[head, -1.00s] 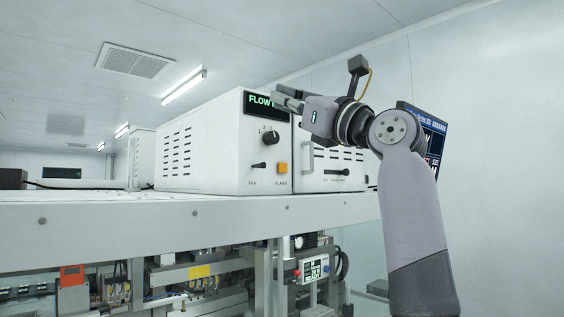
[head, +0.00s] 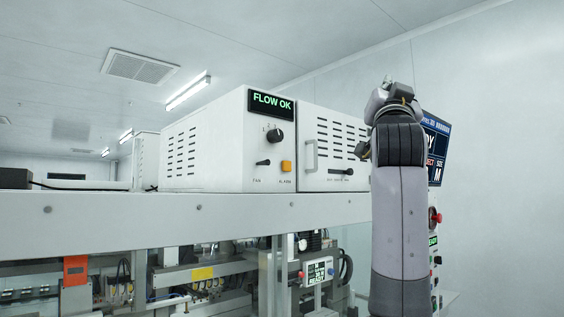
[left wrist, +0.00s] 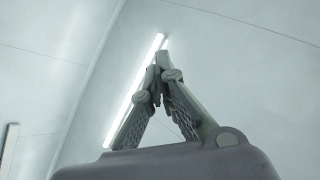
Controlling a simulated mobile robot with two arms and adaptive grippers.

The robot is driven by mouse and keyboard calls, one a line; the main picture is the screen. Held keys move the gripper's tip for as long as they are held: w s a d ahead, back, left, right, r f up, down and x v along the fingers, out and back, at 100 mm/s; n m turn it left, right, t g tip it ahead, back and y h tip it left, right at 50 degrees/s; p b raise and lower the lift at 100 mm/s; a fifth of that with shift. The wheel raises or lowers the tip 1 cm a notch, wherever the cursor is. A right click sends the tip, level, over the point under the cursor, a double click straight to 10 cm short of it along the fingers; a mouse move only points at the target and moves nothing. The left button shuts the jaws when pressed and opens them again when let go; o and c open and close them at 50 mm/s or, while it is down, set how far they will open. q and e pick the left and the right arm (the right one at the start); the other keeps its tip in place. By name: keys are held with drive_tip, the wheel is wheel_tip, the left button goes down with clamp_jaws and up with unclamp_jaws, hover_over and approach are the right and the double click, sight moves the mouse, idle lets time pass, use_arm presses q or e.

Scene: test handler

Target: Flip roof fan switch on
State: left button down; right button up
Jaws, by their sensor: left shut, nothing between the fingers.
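The fan switch (head: 263,162) is a small black lever above a "FAN" label on the front of a white box (head: 205,150). Its lever lies nearly level, with the tip to the left. The green display (head: 271,103) above it reads "FLOW OK". My left arm stands upright at the right of the head view, right of the box and clear of the switch; its fingers are mostly hidden behind the wrist there. In the left wrist view the left gripper (left wrist: 163,58) is shut and empty, its fingertips together against the ceiling. My right gripper is not in view.
A black knob (head: 275,135) and an orange alarm button (head: 286,166) sit close to the switch. A second white panel with a handle (head: 311,156) and a slider (head: 341,172) is to the right. A monitor (head: 435,150) stands behind my arm. The space before the switch is clear.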

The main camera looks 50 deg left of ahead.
use_arm(q)
drive_tip(key=s+a+f+n+g+y, duration=0.1)
drive_tip(key=s+a+f+g+y, duration=0.2)
drive_tip(key=a+f+g, duration=0.3)
drive_tip(key=s+a+f+n+g+y, duration=0.1)
drive_tip(key=s+a+f+g+y, duration=0.3)
drive_tip(key=a+g, duration=0.3)
drive_tip(key=f+g, duration=0.1)
drive_tip(key=g, duration=0.3)
drive_tip(key=shift+a+f+n+y+b, duration=0.3)
drive_tip(key=shift+f+b, duration=0.05)
drive_tip(key=shift+b, duration=0.05)
drive_tip(key=shift+s, duration=0.1)
